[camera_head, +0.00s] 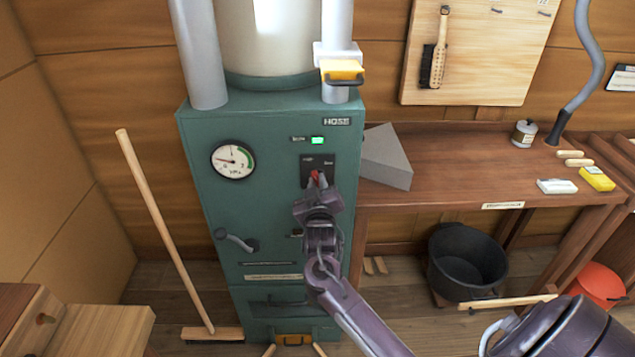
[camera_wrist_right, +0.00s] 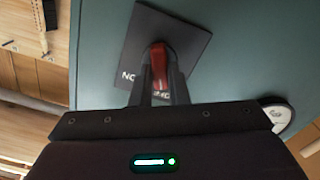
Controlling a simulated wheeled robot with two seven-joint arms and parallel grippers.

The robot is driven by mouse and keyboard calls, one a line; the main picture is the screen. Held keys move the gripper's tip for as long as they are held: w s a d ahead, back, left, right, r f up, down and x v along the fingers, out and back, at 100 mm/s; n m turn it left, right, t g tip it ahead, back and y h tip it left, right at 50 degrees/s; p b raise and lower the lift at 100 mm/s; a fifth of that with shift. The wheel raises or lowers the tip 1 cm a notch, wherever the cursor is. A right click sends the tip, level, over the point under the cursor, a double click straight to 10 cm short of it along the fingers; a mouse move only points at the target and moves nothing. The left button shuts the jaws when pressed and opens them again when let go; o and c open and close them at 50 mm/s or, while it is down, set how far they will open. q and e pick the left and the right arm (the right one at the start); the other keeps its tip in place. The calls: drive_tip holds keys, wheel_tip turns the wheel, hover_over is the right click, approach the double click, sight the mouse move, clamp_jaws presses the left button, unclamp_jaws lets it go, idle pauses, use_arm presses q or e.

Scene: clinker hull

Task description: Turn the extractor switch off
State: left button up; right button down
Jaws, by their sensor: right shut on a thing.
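The extractor (camera_head: 265,165) is a tall green cabinet with a round gauge and a lit green indicator (camera_head: 317,140). Its switch is a red lever (camera_head: 315,176) on a dark plate (camera_head: 318,162) on the front panel. My right gripper (camera_head: 317,186) is at the plate, shut on the red lever. In the right wrist view, the red lever (camera_wrist_right: 159,65) sits between the two dark fingers (camera_wrist_right: 160,85) in front of the dark plate (camera_wrist_right: 180,32). The fingers hide part of the lever and of the plate's lettering. My left gripper is not in view.
A broom (camera_head: 165,230) leans left of the cabinet. A workbench (camera_head: 450,165) at right holds a grey wedge block (camera_head: 385,155), a small tin (camera_head: 524,133) and a yellow box (camera_head: 597,179). A black tub (camera_head: 467,262) stands beneath it. A crank handle (camera_head: 236,240) projects from the cabinet.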

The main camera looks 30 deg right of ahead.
drive_tip(key=c, duration=1.4)
unclamp_jaws()
drive_tip(key=shift+s+a+f, duration=0.1)
drive_tip(key=shift+s+a, duration=0.1)
drive_tip(key=shift+s, duration=0.05)
drive_tip(key=b+v, duration=0.2)
drive_tip(key=v, duration=0.5)
drive_tip(key=shift+s, duration=0.1)
